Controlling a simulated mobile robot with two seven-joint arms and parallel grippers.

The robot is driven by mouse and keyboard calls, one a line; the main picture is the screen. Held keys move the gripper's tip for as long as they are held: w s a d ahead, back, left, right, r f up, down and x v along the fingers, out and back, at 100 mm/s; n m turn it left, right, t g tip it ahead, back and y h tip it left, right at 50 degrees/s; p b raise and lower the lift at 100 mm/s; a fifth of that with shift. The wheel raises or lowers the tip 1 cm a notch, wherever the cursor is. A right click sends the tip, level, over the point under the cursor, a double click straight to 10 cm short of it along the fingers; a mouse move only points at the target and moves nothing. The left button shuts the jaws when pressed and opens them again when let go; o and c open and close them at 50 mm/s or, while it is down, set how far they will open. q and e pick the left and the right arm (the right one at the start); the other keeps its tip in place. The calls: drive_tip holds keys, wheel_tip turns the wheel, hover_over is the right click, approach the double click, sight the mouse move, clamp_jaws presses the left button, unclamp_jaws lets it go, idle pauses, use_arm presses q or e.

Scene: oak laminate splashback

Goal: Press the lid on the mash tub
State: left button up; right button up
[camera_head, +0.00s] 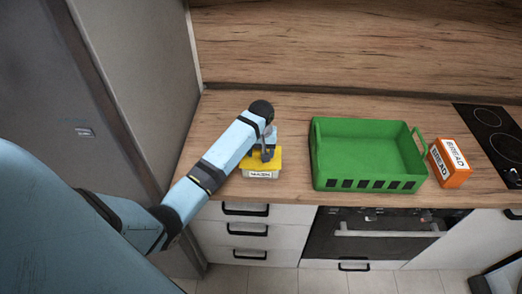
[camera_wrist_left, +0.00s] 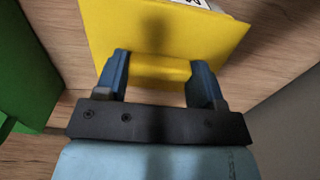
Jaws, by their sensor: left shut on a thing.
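The yellow lid (camera_head: 273,166) is over the white mash tub (camera_head: 260,175), whose label faces the front edge of the counter. I cannot tell whether the lid is fully seated. My left gripper (camera_head: 267,156) reaches down from above and is shut on the lid. In the left wrist view the lid (camera_wrist_left: 160,25) fills the upper middle, with a raised yellow strip between the fingers of the gripper (camera_wrist_left: 160,65). Only a corner of the tub's label (camera_wrist_left: 190,3) shows there. My right gripper is not in view.
A green crate (camera_head: 322,182), empty, stands right of the tub with a gap between. An orange bread box (camera_head: 450,163) is beside it, then a black hob (camera_head: 492,135). A tall grey cabinet (camera_head: 100,80) borders the left. Wooden splashback (camera_head: 350,45) stands behind.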

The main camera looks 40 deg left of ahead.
use_arm(q)
drive_tip(key=o, duration=1.1)
drive_tip(key=shift+c, duration=0.2)
drive_tip(key=shift+o, duration=0.3)
drive_tip(key=shift+r, duration=3.5)
clamp_jaws()
